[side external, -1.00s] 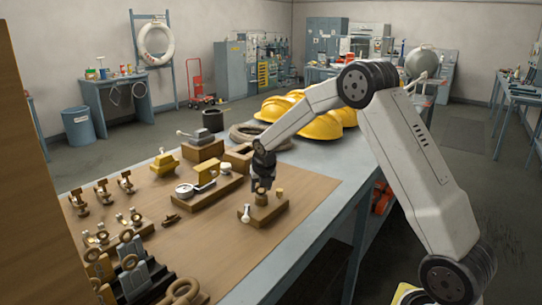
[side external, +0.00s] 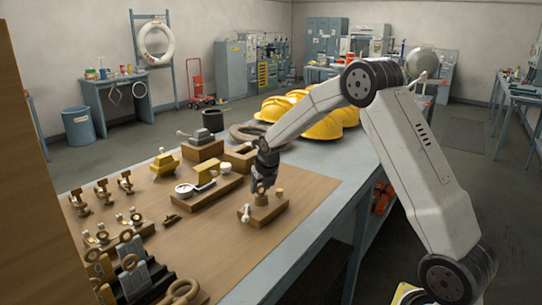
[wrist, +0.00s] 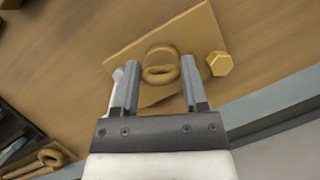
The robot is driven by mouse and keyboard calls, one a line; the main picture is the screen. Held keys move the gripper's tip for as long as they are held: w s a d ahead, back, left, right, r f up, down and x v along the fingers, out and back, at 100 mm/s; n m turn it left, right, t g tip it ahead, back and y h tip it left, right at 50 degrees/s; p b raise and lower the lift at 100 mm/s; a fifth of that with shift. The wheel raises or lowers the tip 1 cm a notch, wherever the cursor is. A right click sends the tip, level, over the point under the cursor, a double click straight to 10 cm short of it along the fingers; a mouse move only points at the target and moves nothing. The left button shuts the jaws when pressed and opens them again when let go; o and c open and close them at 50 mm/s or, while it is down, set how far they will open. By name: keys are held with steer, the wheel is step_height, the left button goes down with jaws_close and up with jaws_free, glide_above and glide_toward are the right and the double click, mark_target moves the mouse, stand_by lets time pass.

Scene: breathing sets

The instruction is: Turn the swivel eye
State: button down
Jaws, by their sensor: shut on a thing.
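The swivel eye (wrist: 160,74) is a brass-coloured ring on a round base. It stands on a wooden block (wrist: 121,58) that also shows in the side external view (side external: 270,216). My gripper (wrist: 160,100) has one finger on each side of the swivel eye and is shut on it. In the side external view my gripper (side external: 262,187) points down at the block and partly hides the eye.
A brass hex head (wrist: 220,63) stands close to the right finger, and a pale pin (side external: 245,213) stands on the block's left. Wooden stands with fittings (side external: 203,186) are to the left. Yellow helmets (side external: 322,128) lie behind. Bare tabletop lies in front.

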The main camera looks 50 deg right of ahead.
steer(key=shift+c, duration=0.6)
jaws_free()
steer(key=v, duration=0.7)
steer(key=shift+r, duration=0.4)
steer(key=shift+s, duration=0.1)
